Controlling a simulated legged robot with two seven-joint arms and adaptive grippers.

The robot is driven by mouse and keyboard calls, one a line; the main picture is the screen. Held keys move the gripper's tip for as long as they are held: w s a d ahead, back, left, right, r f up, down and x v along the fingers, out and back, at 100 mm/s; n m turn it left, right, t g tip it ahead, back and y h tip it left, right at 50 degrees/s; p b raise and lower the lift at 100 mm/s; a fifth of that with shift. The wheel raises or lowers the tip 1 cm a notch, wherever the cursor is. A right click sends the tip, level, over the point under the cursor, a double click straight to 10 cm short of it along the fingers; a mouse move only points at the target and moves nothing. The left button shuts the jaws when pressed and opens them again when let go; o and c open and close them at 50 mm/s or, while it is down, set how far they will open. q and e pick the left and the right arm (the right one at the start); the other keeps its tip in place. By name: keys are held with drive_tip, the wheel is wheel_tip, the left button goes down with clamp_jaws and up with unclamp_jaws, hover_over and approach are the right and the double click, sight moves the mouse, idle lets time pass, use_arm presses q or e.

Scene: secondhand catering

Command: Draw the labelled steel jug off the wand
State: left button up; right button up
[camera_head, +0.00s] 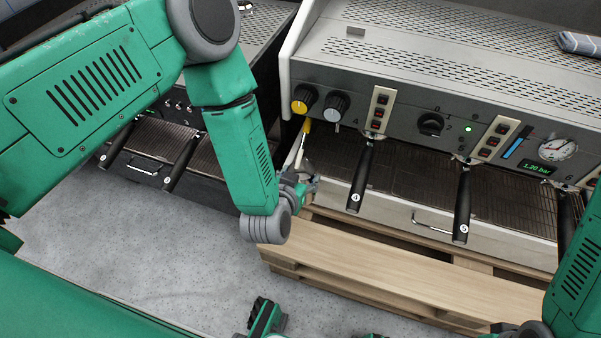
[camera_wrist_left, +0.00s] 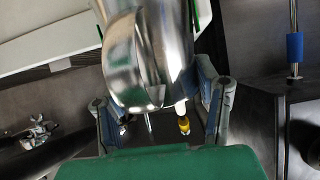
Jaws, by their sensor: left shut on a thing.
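The polished steel jug (camera_wrist_left: 150,60) fills the upper middle of the left wrist view, between the fingers of my left gripper (camera_wrist_left: 165,105). The gripper is shut on it; no readable label shows. In the head view my left gripper (camera_head: 303,186) is at the left front corner of the near coffee machine, and I cannot make the jug out clearly there. A thin wand with a yellow sleeve (camera_head: 306,127) comes down just above the gripper. The yellow piece (camera_wrist_left: 183,123) also shows beside the jug in the wrist view. I cannot tell whether the wand is inside the jug.
The coffee machine (camera_head: 410,75) has black-handled portafilters (camera_head: 462,205) jutting forward, right of my left gripper. It stands on a wooden pallet (camera_head: 400,270). A second machine (camera_head: 180,140) is at the left. A blue-sleeved wand (camera_wrist_left: 295,46) shows in the wrist view.

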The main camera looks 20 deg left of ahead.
use_arm(q)
drive_tip(key=shift+s+f+t+b, duration=0.25)
drive_tip(key=shift+f+t+b, duration=0.1)
drive_tip(key=shift+f+b, duration=0.45)
drive_tip(key=shift+s+f+t+b, duration=0.2)
drive_tip(key=shift+f+t+b, duration=0.25)
drive_tip(key=shift+f, duration=0.45)
drive_tip(key=shift+s+a+r+p, duration=0.1)
drive_tip(key=shift+s+p, duration=0.1)
drive_tip(key=shift+s, duration=0.15)
drive_tip(key=shift+s+r+p, duration=0.1)
drive_tip(key=shift+s+p, duration=0.05)
drive_tip(key=shift+s, duration=0.15)
drive_tip(key=s+p, duration=0.3)
drive_tip(key=s, duration=0.5)
drive_tip(key=shift+a, duration=0.15)
